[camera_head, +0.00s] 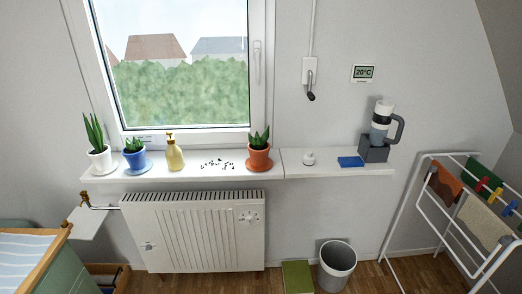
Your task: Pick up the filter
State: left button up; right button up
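No thing in the head view is clearly a filter. A small white rounded object (308,158) sits on the right part of the white window sill (292,171); it may be the filter, but it is too small to tell. A flat blue block (351,162) lies to its right. A grey and white handheld appliance (381,120) with a dark handle stands upright in a dark grey holder (373,150) at the sill's right end. Neither of my grippers shows in the head view.
Potted plants and a yellow pump bottle (175,155) stand on the left sill, with dark bits (217,165) scattered nearby. Below are a radiator (195,235), a grey bin (337,268) and a green box (297,277). A drying rack (440,215) stands right.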

aim_at(309, 159)
jog(key=u, duration=0.15)
jog(key=i, duration=1.4)
jog(key=z, duration=0.75)
